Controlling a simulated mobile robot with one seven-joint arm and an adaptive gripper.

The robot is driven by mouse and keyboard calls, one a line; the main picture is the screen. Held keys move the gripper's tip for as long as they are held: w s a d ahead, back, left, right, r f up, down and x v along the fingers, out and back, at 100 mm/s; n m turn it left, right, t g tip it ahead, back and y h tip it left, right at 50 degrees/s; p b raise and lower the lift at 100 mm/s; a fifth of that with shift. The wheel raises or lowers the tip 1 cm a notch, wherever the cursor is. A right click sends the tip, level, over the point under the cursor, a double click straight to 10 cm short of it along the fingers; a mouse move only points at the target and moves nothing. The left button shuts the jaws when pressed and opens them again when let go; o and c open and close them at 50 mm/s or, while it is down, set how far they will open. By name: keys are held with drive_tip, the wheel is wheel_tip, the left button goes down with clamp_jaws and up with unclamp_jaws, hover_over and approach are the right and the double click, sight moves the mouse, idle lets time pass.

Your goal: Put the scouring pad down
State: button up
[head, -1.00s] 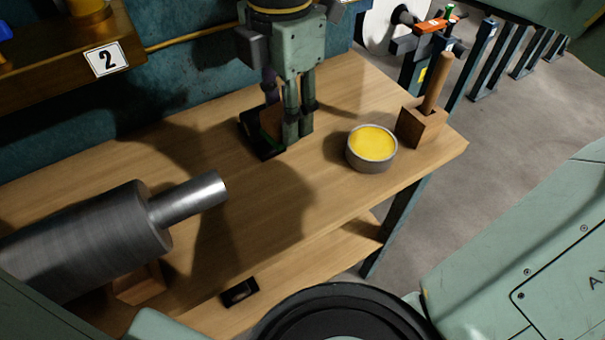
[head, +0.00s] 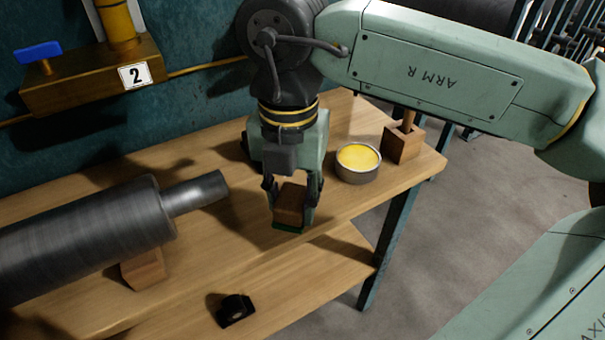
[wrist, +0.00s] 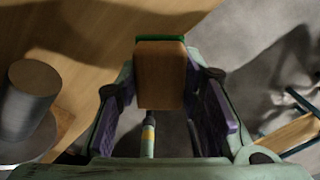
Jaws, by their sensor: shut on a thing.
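The scouring pad (head: 289,205) is a brown block with a green underside. My gripper (head: 292,190) is shut on its sides and points down, with the green face lowest. In the head view the pad shows over the front part of the wooden bench top (head: 232,240). I cannot tell whether its underside touches the wood. In the wrist view the brown block (wrist: 160,78) sits between the purple-lined fingers of my gripper (wrist: 160,65), with a thin green edge showing at its far end.
A round tin of yellow stuff (head: 358,161) stands right of the pad, with a wooden block holding a handle (head: 403,142) beyond it. A large grey roll (head: 85,235) lies at the left on a wooden support (head: 143,269). A small black object (head: 235,309) is lower down, in front.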

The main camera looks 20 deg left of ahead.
drive_tip(key=w, duration=0.2)
drive_tip(key=w+a+p, duration=0.1)
drive_tip(key=w, duration=0.2)
drive_tip(key=w+a, duration=0.1)
drive_tip(key=w, duration=0.2)
drive_tip(key=shift+w+f+p, duration=0.15)
drive_tip(key=shift+f+p, duration=0.2)
drive_tip(key=f, duration=0.2)
drive_tip(key=f+p, duration=0.1)
drive_tip(key=shift+w+f, duration=0.1)
drive_tip(key=shift+w, duration=0.15)
drive_tip(key=shift+f, duration=0.25)
drive_tip(key=shift+f, duration=0.15)
drive_tip(key=o, duration=1)
drive_tip(key=shift+o, duration=0.2)
wheel_tip(320, 180, up, 12)
drive_tip(key=b, duration=0.1)
drive_tip(key=shift+r, duration=0.2)
